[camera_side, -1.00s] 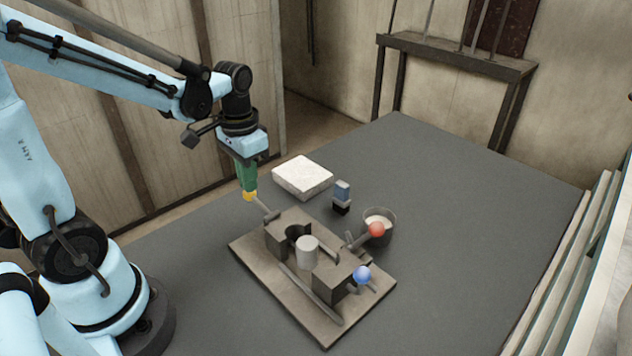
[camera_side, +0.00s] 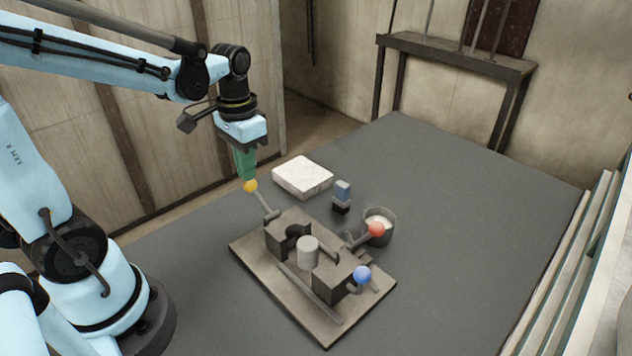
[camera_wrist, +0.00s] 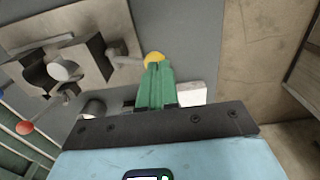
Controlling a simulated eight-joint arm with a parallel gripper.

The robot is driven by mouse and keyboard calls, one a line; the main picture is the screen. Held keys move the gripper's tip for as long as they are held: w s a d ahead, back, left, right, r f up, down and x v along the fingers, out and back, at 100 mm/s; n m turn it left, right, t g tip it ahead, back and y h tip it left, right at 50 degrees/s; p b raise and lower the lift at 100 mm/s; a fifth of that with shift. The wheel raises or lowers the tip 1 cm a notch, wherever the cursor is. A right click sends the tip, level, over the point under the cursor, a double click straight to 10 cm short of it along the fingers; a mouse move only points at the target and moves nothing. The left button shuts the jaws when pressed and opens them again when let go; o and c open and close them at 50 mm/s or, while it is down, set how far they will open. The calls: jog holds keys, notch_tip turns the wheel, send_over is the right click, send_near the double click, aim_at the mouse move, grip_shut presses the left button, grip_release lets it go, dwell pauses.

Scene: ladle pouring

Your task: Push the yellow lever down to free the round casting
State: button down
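The yellow lever (camera_side: 262,203) slants up from the left block of the fixture and ends in a yellow knob (camera_side: 250,186). My gripper (camera_side: 246,177) is above the knob with its green fingers together, tips at or very near it; contact cannot be told. In the wrist view, the yellow knob (camera_wrist: 154,58) shows just beyond the green fingertips (camera_wrist: 156,68). The round casting (camera_side: 308,253), a light grey cylinder, stands upright between the two dark blocks of the fixture. It also shows in the wrist view (camera_wrist: 65,69).
The fixture's base plate (camera_side: 325,332) lies on the grey table. A red-knobbed lever (camera_side: 376,230) and a blue-knobbed lever (camera_side: 362,274) are on its right side. A white slab (camera_side: 303,177), a small blue-and-black block (camera_side: 342,197) and a dark cup (camera_side: 379,222) stand behind. The right of the table is clear.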

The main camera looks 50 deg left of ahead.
notch_tip(320, 180, up, 8)
dwell(1.0)
jog(key=d+f+t, duration=0.4)
jog(key=d+t, duration=0.3)
jog(key=shift+s+d+f, duration=0.2)
jog(key=shift+s+f, duration=0.15)
jog(key=shift+s, duration=0.1)
